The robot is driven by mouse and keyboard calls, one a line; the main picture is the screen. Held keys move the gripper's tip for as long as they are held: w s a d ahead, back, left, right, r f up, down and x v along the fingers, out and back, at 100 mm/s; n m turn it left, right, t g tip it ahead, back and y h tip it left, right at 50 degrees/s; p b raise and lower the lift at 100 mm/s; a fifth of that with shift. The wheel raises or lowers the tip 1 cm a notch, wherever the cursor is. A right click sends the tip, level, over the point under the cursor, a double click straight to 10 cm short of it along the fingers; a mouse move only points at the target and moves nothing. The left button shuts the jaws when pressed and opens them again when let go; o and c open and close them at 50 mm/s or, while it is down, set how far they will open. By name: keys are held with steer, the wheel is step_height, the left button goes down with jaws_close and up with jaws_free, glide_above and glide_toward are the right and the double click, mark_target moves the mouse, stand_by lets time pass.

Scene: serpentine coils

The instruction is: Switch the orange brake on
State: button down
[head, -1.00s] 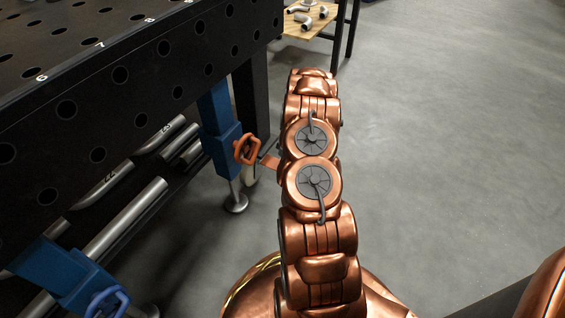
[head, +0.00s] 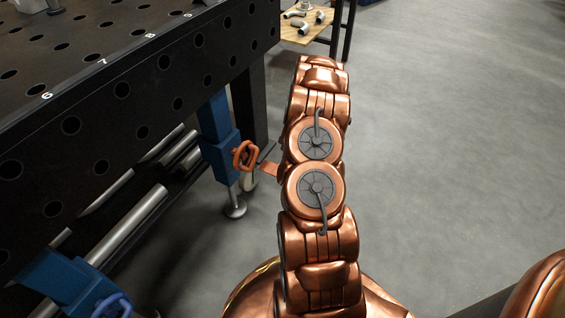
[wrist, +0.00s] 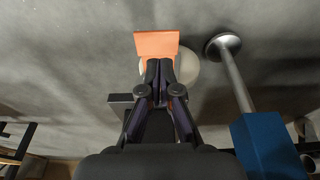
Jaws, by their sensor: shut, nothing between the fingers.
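The orange brake is a flat orange pedal (head: 268,168) low beside the table's blue leg in the head view, partly hidden by my arm. In the wrist view the orange brake (wrist: 156,44) is a tilted plate at top centre, above a pale round wheel (wrist: 187,66). My gripper (wrist: 160,66) is shut and empty. Its fingertips overlap the plate's lower edge in the picture; I cannot tell whether they touch it. In the head view the gripper is mostly hidden by my copper arm.
An orange looped handle (head: 245,155) sits on the blue leg (head: 219,150), which ends in a round metal foot (head: 235,210). The foot also shows in the wrist view (wrist: 222,45). The black perforated table (head: 130,110) fills the left. Grey floor on the right is clear.

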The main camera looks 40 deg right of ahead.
step_height(320, 180, up, 5)
steer(key=s+p, duration=0.1)
steer(key=s, duration=0.2)
steer(key=shift+d+r, duration=0.2)
steer(key=shift+d, duration=0.25)
steer(key=shift+w+r, duration=0.1)
